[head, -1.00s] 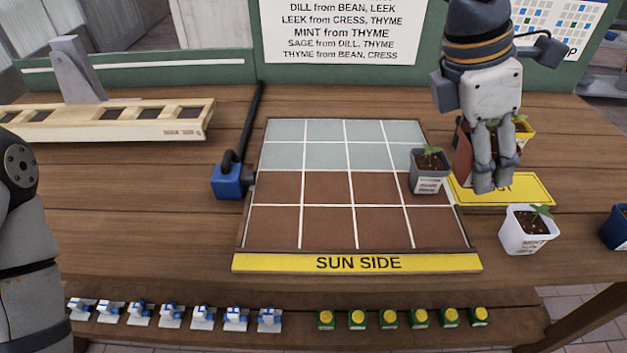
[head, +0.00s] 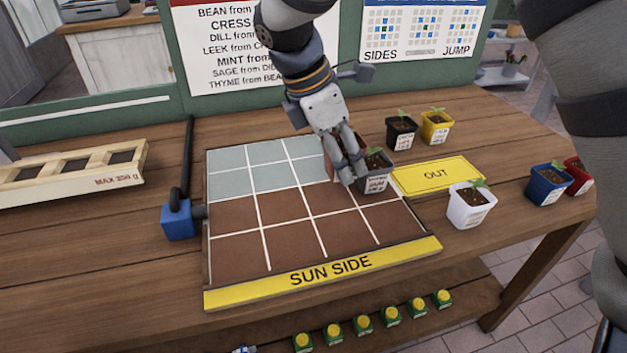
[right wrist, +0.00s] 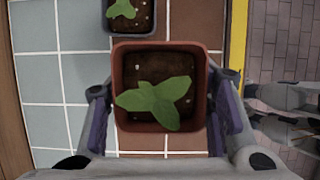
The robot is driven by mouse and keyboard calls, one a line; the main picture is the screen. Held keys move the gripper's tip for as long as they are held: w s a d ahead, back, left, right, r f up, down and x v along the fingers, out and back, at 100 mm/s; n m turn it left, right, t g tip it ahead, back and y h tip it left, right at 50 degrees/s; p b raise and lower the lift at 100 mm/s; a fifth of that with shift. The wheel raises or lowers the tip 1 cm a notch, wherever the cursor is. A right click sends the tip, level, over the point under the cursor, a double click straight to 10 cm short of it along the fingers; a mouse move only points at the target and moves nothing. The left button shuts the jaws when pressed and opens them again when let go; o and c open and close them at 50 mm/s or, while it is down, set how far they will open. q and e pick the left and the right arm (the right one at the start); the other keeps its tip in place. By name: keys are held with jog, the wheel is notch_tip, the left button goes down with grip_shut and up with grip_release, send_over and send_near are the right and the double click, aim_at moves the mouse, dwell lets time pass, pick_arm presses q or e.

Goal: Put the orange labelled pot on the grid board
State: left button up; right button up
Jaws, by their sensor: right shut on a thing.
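My right gripper (head: 350,178) is shut on an orange-brown pot (head: 329,163). In the right wrist view the pot (right wrist: 118,85) sits upright between the two fingers (right wrist: 162,118), with a broad-leaved green seedling in dark soil. Its label is hidden. The grid board (head: 235,225) has blue-grey cells at the back and brown cells toward the yellow SUN SIDE strip. The held pot is over the board's right part, beside a dark grey pot (head: 376,185); whether it touches the board I cannot tell. My left gripper is out of view.
The yellow OUT plate (head: 465,178) lies right of the board. Around it stand a white pot (head: 470,212), a black pot (head: 399,138), a yellow pot (head: 436,133), a blue pot (head: 545,192) and a red pot (head: 582,180). The board's left and front cells are clear.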

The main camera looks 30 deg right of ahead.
jog(key=w+f, duration=0.1)
jog(key=f, duration=0.1)
jog(key=w+f, duration=0.2)
jog(key=shift+a+b, duration=0.1)
jog(key=shift+b, duration=0.2)
jog(key=shift+w+f, duration=0.15)
jog(key=shift+f, duration=0.7)
jog(key=shift+w+f, duration=0.1)
jog(key=shift+f, duration=0.7)
jog(key=shift+f, duration=0.2)
jog(key=o, duration=1.5)
jog(key=shift+r, duration=0.1)
jog(key=v, duration=1.2)
